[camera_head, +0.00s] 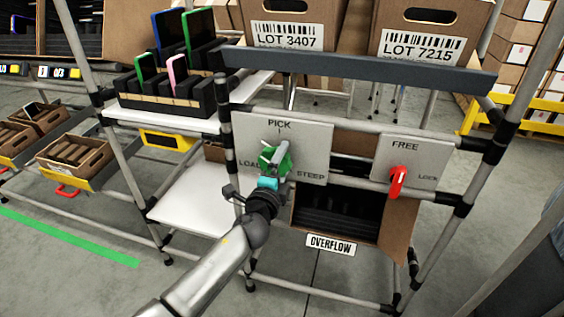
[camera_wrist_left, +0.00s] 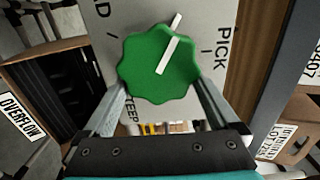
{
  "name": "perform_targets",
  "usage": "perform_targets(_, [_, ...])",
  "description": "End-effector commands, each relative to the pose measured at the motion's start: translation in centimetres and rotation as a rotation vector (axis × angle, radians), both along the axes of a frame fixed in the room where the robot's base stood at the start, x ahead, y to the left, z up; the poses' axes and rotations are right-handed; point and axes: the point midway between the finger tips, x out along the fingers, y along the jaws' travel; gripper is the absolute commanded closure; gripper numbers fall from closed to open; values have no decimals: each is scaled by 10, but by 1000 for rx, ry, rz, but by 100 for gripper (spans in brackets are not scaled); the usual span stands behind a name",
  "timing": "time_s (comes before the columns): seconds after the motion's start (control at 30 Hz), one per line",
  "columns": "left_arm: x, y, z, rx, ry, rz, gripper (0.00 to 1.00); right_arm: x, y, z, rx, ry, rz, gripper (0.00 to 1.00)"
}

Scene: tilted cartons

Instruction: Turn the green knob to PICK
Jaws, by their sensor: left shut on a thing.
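The green knob (camera_head: 270,160) sits on a grey panel (camera_head: 313,150) lettered LOAD, PICK and STEEP. In the left wrist view the knob (camera_wrist_left: 160,85) is lobed. Its white pointer bar (camera_wrist_left: 170,45) points between the LOAD and PICK marks, off the PICK mark (camera_wrist_left: 207,51). My left gripper (camera_head: 275,160) is at the knob, its fingers on either side of the rim; in the left wrist view the gripper (camera_wrist_left: 160,97) is shut on it. The knob's far details are partly hidden by my gripper in the head view. My right gripper is not in view.
A second panel (camera_head: 411,157) with a red handle (camera_head: 397,182) marked FREE and LOCK is to the right. Below is an open carton (camera_head: 401,228) above an OVERFLOW label (camera_head: 331,244). A grey rail (camera_head: 355,66) and lot cartons (camera_head: 430,35) are above. Frame posts stand on both sides.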

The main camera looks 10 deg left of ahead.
Motion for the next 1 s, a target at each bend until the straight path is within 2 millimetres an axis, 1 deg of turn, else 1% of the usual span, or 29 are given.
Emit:
perform_targets(0.47, [0,3,-9,456,-14,0,61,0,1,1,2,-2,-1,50])
perform_targets(0.7, [0,5,-13,677,-21,1,61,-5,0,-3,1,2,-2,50])
perform_targets(0.87, [0,7,-14,805,-27,0,61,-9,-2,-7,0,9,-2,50])
perform_targets(1.0, [0,8,-15,893,-30,0,61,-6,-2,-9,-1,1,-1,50])
